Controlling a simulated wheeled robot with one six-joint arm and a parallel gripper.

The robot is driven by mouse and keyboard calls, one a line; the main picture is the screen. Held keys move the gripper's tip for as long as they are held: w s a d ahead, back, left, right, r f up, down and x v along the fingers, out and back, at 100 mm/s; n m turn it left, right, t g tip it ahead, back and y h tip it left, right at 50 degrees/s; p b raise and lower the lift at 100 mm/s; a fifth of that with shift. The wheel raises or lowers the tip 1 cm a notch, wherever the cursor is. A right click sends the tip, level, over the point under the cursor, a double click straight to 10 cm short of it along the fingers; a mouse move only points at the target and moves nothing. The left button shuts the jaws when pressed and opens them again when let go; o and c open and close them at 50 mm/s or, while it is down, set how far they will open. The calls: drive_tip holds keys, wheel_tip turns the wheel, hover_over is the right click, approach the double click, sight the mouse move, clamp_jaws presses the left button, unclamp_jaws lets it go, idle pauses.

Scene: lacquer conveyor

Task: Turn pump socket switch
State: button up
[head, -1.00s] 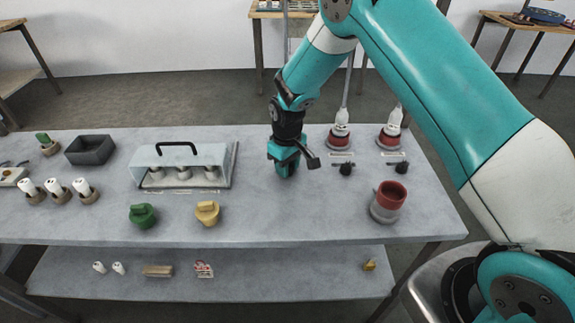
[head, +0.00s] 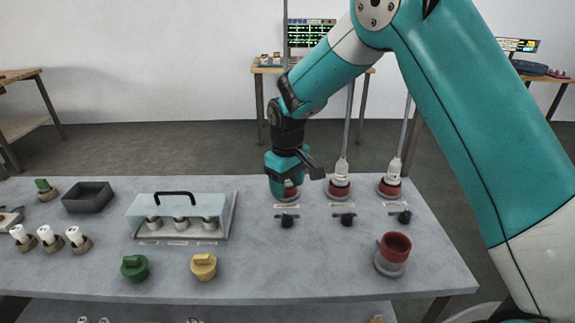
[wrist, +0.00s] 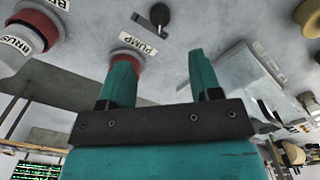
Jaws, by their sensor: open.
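The pump switch (head: 287,219) is a small black knob on the grey bench, in front of the leftmost red-ringed socket. In the wrist view the pump switch (wrist: 160,16) shows beyond the PUMP label (wrist: 138,42), at the top. My gripper (head: 280,186) is open and empty, tilted over the pump socket (head: 291,191) and apart from the switch. In the wrist view my gripper (wrist: 160,68) has its fingers spread, and the left finger hides part of the red pump socket (wrist: 128,55).
Two more sockets hold white plugs (head: 341,169) with upright cords, to the right, each with a black switch (head: 348,219) in front. A clear cover with a black handle (head: 174,194) stands left. A red-and-grey cup (head: 393,254) stands front right. The bench front centre is clear.

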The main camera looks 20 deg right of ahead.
wheel_tip(320, 180, up, 6)
drive_tip(key=shift+r, duration=0.25)
idle(0.4)
drive_tip(key=s+a+r+y, duration=0.1)
drive_tip(key=s+r, duration=0.1)
drive_tip(key=s, duration=0.8)
drive_tip(key=s+a+r+n+y, duration=0.1)
drive_tip(key=s+a+r, duration=0.1)
drive_tip(key=s, duration=0.8)
drive_tip(key=s+a+r+y, duration=0.1)
drive_tip(key=s+r, duration=0.3)
drive_tip(key=s, duration=0.7)
drive_tip(key=shift+a+r+y, duration=0.2)
drive_tip(key=shift+a+y, duration=0.1)
drive_tip(key=shift+y, duration=0.3)
